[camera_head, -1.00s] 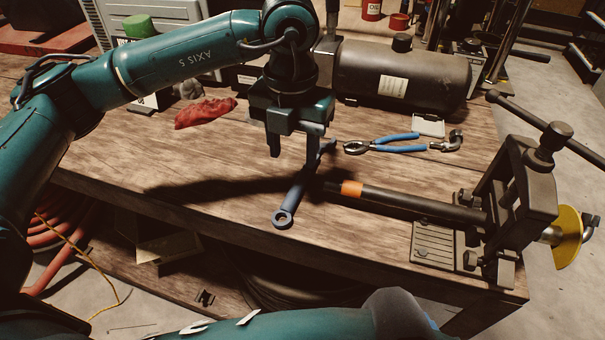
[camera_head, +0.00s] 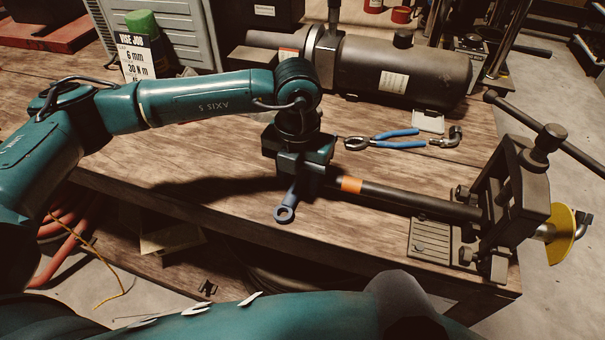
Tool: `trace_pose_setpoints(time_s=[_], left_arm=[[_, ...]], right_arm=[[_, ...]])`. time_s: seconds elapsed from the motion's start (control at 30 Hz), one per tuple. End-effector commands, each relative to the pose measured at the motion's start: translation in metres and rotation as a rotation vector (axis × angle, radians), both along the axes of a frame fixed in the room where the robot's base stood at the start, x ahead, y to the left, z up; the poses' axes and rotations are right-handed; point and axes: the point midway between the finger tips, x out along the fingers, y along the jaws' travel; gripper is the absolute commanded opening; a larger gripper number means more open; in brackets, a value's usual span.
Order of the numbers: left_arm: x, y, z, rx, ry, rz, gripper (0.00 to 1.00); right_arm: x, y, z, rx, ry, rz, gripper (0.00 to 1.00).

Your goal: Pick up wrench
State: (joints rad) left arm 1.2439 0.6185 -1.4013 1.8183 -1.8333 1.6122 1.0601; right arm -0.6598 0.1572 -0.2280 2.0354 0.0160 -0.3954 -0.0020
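The blue-grey wrench (camera_head: 285,211) lies on the wooden workbench near its front edge, its ring end pointing toward me. My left gripper (camera_head: 302,182) is low over the wrench's handle and hides the far part of it. The fingertips are mostly hidden by the gripper body, so I cannot tell whether they are closed on the wrench. My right gripper is out of view; only a teal arm part of mine crosses the bottom.
Blue-handled pliers (camera_head: 388,140) and a metal fitting (camera_head: 449,138) lie behind. A black tank (camera_head: 410,72) stands at the back. The bench's left part (camera_head: 160,160) is clear.

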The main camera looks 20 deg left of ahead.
Motion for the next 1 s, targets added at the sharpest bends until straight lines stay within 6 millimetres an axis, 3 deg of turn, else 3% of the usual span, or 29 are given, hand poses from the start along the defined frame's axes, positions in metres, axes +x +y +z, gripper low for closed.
trace_pose_setpoints(time_s=[0.5,1.0], left_arm=[[0.0002,0.0003,0.0007,0.0,-0.001,0.001,0.01],[0.0008,0.0,0.0027,-0.001,-0.003,0.001,0.0]], right_arm=[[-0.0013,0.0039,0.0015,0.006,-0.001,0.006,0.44],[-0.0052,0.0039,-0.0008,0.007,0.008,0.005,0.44]])
